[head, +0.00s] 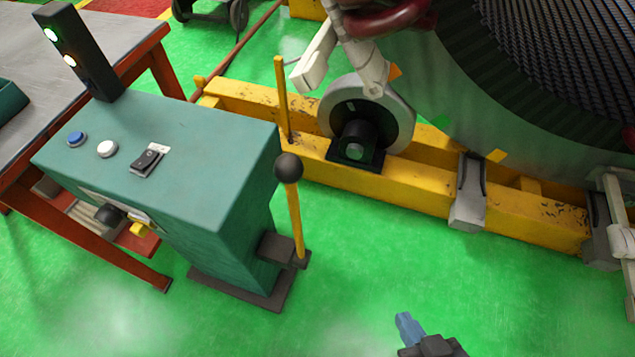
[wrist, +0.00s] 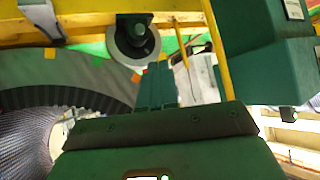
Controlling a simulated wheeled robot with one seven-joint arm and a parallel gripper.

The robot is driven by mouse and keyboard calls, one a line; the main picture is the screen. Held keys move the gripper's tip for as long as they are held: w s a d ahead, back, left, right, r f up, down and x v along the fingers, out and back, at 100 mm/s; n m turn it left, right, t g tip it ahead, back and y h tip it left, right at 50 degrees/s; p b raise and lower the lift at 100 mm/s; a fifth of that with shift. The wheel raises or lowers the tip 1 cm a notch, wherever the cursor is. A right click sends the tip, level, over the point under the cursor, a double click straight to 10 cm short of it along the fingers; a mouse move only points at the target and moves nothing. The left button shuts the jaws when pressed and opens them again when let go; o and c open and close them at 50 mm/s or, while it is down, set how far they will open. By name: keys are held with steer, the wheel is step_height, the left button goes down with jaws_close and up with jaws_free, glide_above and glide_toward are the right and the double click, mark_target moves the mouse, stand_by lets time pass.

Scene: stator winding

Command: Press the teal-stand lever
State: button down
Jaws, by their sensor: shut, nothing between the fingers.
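The teal stand (head: 200,170) stands at left centre in the head view, on a dark base plate. Its lever (head: 295,222) is a yellow rod with a black ball knob (head: 288,168), near upright on a dark pivot block at the stand's right side. My gripper (head: 405,322) shows at the bottom edge, shut and empty, to the right of the lever and apart from it. In the wrist view my fingers (wrist: 155,85) are together; the lever (wrist: 217,45) is to their right, with the teal stand (wrist: 265,65) beyond it. The knob is not distinct there.
The stand's top carries a blue button (head: 76,138), a white button (head: 107,148), a black rocker switch (head: 147,160) and a light tower (head: 75,50). A table (head: 105,35) is behind left. A yellow frame (head: 410,190) carries a roller under the large stator. Green floor between lever and gripper is clear.

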steer(key=w+a+f+n+g+y+p, duration=0.1)
steer(key=w+a+n+g+y, duration=0.15)
steer(key=w+a, duration=0.4)
steer(key=w+a+f+n+g+y+p, duration=0.1)
steer(key=w+a+n+g+y, duration=0.2)
steer(key=w, duration=0.7)
steer(key=w+a+r+n+g+p, duration=0.1)
steer(key=w+r+n+g, duration=0.5)
steer(key=w+r, duration=0.5)
step_height(320, 180, up, 3)
steer(key=shift+a+f+g+h+p, duration=0.1)
steer(key=shift+a+g+h+p, duration=0.25)
steer(key=shift+g, duration=0.2)
steer(key=shift+n, duration=0.25)
steer(key=p+x, duration=0.1)
steer(key=x, duration=0.9)
